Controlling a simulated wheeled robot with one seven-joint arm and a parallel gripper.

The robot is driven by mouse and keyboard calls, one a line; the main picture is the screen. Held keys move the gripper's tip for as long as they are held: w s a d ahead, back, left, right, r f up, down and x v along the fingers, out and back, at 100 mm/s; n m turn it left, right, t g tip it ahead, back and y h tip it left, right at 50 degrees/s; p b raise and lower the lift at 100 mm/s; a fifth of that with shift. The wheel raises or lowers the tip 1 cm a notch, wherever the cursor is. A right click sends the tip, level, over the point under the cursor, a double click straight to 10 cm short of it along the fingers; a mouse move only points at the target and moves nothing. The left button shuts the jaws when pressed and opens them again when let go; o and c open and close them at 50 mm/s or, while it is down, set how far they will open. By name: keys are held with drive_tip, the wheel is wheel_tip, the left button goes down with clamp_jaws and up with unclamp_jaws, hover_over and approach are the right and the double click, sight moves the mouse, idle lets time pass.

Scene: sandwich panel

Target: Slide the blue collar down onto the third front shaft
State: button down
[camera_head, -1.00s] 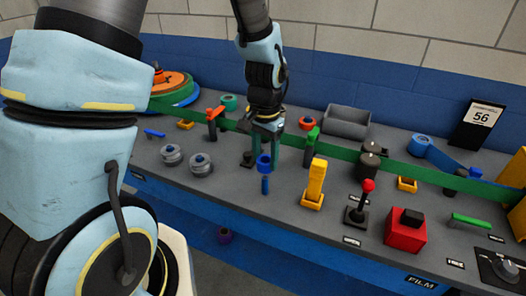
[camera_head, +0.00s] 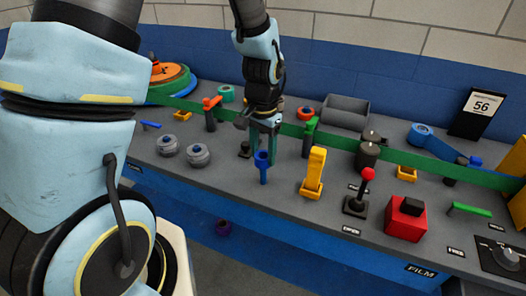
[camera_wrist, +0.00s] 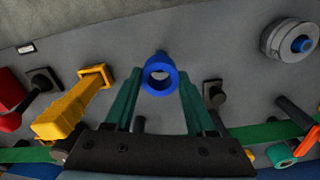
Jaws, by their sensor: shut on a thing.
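The blue collar (camera_head: 262,158) is a short ring with an open top, held between the green fingertips of my gripper (camera_head: 263,150). In the wrist view the collar (camera_wrist: 160,82) sits between the two fingertips (camera_wrist: 160,90), its bore facing the camera. The third front shaft (camera_head: 263,177) is a slim upright blue post on the grey panel, directly under the collar in the head view. Collar and shaft appear to meet; I cannot tell how far the shaft top is inside the bore.
Two grey rollers (camera_head: 168,145) (camera_head: 198,155) with blue centres stand to the left. A yellow lever (camera_head: 315,170) stands close on the right, then a red-knobbed joystick (camera_head: 367,175) and a red box (camera_head: 404,222). A green band (camera_head: 330,140) runs behind.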

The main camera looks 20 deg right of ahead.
sight(263, 171)
drive_tip(key=shift+f+b, duration=0.35)
drive_tip(key=shift+f, duration=0.1)
drive_tip(key=shift+f+b, duration=0.4)
drive_tip(key=shift+f, duration=0.2)
drive_tip(key=shift+f+b, duration=1.7)
drive_tip(key=shift+f, duration=0.8)
drive_tip(key=shift+c, duration=0.8)
unclamp_jaws()
